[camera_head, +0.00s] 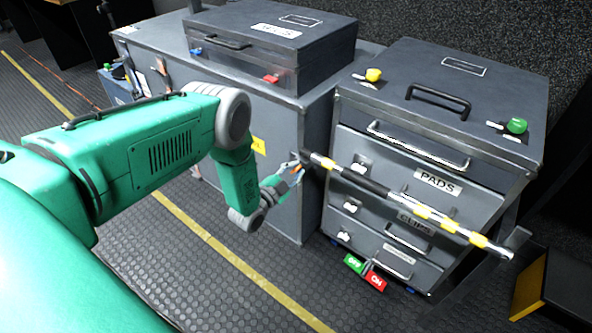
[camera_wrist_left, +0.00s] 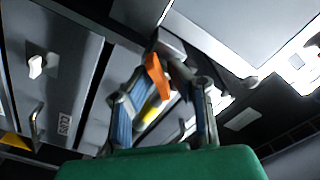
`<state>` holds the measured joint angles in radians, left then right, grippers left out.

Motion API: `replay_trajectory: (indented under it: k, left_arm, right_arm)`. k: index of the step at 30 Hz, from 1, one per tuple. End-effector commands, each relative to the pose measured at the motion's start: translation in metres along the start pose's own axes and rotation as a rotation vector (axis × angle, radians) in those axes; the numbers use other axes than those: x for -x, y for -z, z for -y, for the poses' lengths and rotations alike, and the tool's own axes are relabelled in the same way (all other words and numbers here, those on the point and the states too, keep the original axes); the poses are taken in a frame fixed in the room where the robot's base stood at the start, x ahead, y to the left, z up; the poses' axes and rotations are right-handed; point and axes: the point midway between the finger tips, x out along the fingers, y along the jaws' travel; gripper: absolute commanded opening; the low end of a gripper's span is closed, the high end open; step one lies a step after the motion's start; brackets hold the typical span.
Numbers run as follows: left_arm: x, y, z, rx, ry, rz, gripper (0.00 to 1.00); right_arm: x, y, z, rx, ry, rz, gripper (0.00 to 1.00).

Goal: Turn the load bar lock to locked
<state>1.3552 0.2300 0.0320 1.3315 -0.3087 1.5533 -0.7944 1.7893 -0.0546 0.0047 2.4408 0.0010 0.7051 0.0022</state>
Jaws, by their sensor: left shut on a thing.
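The load bar (camera_head: 420,208), banded black, white and yellow, runs across the front of the right-hand drawer cabinet. At its left end is the load bar lock, a small orange lever (camera_head: 296,169). It also shows as an orange lever (camera_wrist_left: 157,76) in the left wrist view, with the yellow-banded bar (camera_wrist_left: 152,108) behind it. My left gripper (camera_head: 293,172) is at that end of the bar, its blue-padded fingers (camera_wrist_left: 168,84) on either side of the lever and shut on it. The fingers partly hide the lock and its contact. My right gripper is not in view.
The drawer cabinet (camera_head: 520,85) has drawers labelled PADS and others, plus yellow (camera_head: 373,75) and green (camera_head: 516,126) knobs on top. A grey cabinet (camera_head: 150,50) with a case (camera_head: 330,40) stands beside it. Green and red tags (camera_head: 365,272) sit low. The floor (camera_head: 200,290) in front is open.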

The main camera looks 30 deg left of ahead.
Motion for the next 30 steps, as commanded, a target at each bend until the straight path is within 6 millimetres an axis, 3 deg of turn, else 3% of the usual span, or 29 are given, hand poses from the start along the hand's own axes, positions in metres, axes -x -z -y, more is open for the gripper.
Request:
replay_trajectory:
  k: [21, 22, 30]
  left_arm:
    - [0.004, -0.0021, -0.0057, 0.003, -0.014, 0.006, 0.0]
    - [0.004, -0.0021, -0.0058, 0.003, -0.014, 0.006, 0.27]
    - [0.0025, -0.0009, -0.0028, 0.002, -0.007, 0.003, 0.28]
  right_arm:
    - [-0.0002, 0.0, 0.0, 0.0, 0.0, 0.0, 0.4]
    - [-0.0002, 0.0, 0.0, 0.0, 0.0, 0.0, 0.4]
    - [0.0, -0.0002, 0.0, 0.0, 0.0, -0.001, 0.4]
